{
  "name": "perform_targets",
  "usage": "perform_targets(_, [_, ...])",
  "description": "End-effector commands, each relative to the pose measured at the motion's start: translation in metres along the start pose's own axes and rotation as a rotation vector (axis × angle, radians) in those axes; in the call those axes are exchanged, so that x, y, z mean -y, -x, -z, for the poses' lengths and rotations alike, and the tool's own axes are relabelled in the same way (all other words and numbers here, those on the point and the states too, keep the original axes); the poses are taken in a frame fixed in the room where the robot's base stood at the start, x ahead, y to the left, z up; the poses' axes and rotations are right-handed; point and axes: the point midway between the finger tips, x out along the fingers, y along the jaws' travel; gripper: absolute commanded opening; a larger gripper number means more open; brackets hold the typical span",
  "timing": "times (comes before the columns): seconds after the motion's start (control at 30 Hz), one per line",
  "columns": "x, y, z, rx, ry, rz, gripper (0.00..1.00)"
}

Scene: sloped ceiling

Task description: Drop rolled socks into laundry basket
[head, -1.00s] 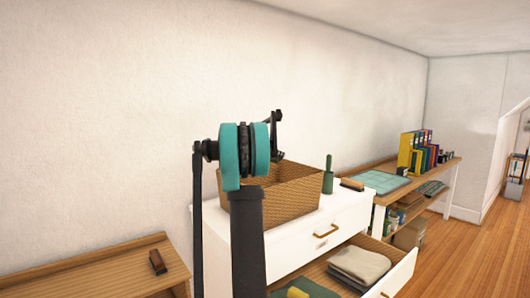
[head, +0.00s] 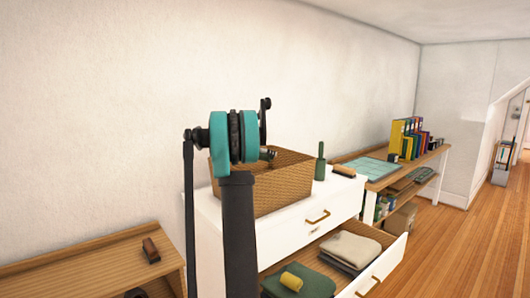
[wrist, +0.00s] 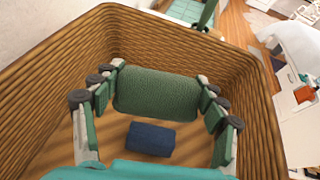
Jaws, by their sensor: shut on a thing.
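The woven laundry basket (head: 285,192) stands on a white dresser; its walls (wrist: 70,85) surround the wrist view. My gripper (wrist: 158,96) is shut on rolled green socks (wrist: 157,88), held crosswise between its two sides, over or just inside the basket's opening. A dark blue roll (wrist: 150,138) lies on the basket's floor below. In the head view my arm covers part of the basket and the socks cannot be seen.
The dresser (head: 290,240) has an open drawer with a yellow roll (head: 291,282), green cloth (head: 315,287) and folded light cloth (head: 352,248). A green bottle-like object (head: 320,163) and a brush (head: 343,171) stand right of the basket. A wooden bench (head: 80,270) is at left.

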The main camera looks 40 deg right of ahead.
Motion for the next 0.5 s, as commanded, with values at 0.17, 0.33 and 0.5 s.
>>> perform_targets(0.17, [0.0000, 0.0001, -0.0002, 0.000, 0.000, 0.000, 0.82])
perform_targets(0.33, [0.0000, 0.0001, -0.0003, 0.000, 0.000, 0.000, 0.96])
perform_targets(0.5, [0.0000, 0.0001, -0.0003, 0.000, 0.000, 0.000, 0.96])
